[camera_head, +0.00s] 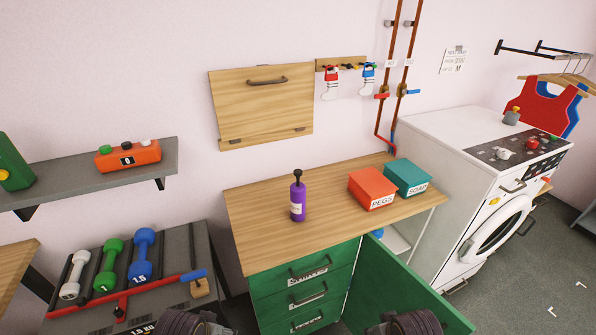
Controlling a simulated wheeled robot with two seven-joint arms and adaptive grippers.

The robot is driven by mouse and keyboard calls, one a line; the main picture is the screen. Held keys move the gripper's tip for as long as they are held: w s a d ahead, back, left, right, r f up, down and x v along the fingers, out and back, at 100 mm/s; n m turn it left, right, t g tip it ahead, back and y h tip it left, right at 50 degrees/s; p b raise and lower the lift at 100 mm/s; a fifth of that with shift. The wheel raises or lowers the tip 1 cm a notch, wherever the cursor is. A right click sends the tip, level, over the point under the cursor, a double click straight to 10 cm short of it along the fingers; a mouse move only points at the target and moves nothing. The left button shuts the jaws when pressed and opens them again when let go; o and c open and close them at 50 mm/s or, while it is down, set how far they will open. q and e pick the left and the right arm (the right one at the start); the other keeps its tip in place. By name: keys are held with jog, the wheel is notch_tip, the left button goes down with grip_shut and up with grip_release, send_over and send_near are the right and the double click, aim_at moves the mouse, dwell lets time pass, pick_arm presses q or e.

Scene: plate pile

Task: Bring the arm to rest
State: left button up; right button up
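Two dark ribbed parts of my own arms show at the bottom edge, one left of the middle and one right of it. Most of each is cut off by the frame. No fingertips can be made out on either, so I cannot tell whether the grippers are open or shut. Nothing is seen held. Both parts are low, in front of the green drawer cabinet (304,283) and its wooden worktop (250,225), and clear of the things on top.
A purple bottle (298,199), a red PEGS box (371,187) and a teal SOAP box (407,178) stand on the worktop. A green door panel (400,290) juts out at the lower right. Dumbbells (142,256) lie on a rack at left; a washing machine (480,200) stands right.

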pick_arm(q)
jog(key=s+a+f+g, duration=0.1)
jog(key=s+f, duration=0.1)
jog(key=f, duration=1.3)
jog(key=s+f, duration=0.3)
jog(key=f, duration=1.1)
pick_arm(e)
jog(key=s+d+f+g, duration=0.1)
jog(key=s+f, duration=0.1)
jog(key=f, duration=1.3)
jog(key=s+f, duration=0.3)
jog(key=f, duration=1.1)
pick_arm(q)
jog(key=s+a+f, duration=0.2)
jog(key=s+f, duration=0.7)
jog(key=s, duration=0.1)
jog(key=s+a+f+g, duration=0.1)
jog(key=s+a+f, duration=0.2)
jog(key=s+f, duration=0.6)
jog(key=shift+s+m, duration=0.3)
jog(key=shift+s, duration=0.45)
pick_arm(e)
jog(key=s+d+f, duration=0.2)
jog(key=s+f, duration=0.7)
jog(key=s, duration=0.1)
jog(key=s+d+f+g, duration=0.1)
jog(key=s+d+f, duration=0.2)
jog(key=s+f, duration=0.6)
jog(key=shift+s+n, duration=0.3)
jog(key=shift+s, duration=0.45)
